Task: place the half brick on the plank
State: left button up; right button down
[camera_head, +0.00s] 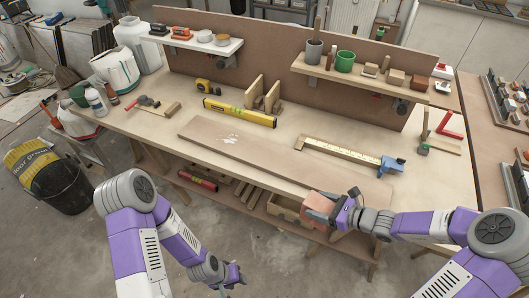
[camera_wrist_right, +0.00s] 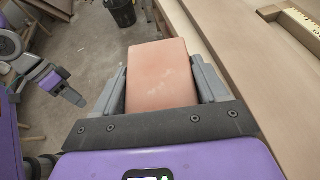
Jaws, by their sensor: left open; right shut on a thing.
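The half brick is a reddish-pink block (camera_wrist_right: 163,75) between the two grey fingers of my right gripper (camera_wrist_right: 164,88) in the right wrist view. In the head view my right gripper (camera_head: 320,204) is shut on the half brick (camera_head: 312,215) at the front edge of the workbench. The plank (camera_head: 275,157) is a long, flat, light brown board lying along the front of the bench, with a white patch near its left part. The brick is off the plank's surface, at its near side. My left gripper (camera_head: 235,279) is open and empty, low in front of the bench.
A yellow level (camera_head: 238,112) lies behind the plank, beside two wooden brackets. Shelves on the back panel hold pots and blocks. The plank's middle looks clear.

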aim_at(303, 167)
jog(key=u, duration=0.15)
jog(key=i, duration=0.9)
jog(key=z, duration=0.4)
